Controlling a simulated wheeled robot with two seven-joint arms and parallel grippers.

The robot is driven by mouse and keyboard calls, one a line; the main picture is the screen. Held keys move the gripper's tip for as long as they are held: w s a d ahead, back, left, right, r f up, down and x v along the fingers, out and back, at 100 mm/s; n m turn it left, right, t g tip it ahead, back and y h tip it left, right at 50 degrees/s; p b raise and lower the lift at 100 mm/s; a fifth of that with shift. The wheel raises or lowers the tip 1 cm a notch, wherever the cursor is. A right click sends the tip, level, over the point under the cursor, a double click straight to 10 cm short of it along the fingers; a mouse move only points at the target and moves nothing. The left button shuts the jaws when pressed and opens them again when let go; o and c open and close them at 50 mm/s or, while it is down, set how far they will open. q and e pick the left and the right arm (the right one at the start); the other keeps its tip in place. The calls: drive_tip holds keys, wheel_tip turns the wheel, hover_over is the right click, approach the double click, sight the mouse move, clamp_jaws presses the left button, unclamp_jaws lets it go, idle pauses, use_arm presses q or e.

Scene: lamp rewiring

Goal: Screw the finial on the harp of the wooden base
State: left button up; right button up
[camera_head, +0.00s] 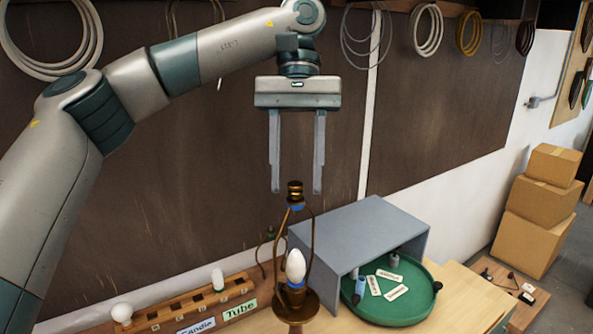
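The lamp with the wooden base (296,306) stands upright at the lower middle of the head view. Its bronze harp (310,240) rises around a white bulb (296,266). A ribbed brass finial (295,192) sits at the top of the harp, with a blue band just below it; I cannot tell how tightly it is seated. My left gripper (295,190) points straight down above the harp. Its two fingers are wide apart, one to each side of the finial and apart from it, with nothing between them higher up. My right gripper is not in view.
A grey open-sided box (360,225) stands right of the lamp, over part of a green round tray (428,297) with labels and small parts. A wooden bulb rack (180,308) lies at left. Cardboard boxes (535,230) are stacked at right. Cable coils hang behind.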

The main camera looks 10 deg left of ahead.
use_arm(q)
drive_tip(key=shift+r, duration=0.1)
drive_tip(key=v, duration=0.7)
idle(0.5)
drive_tip(key=shift+r, duration=0.15)
idle(0.3)
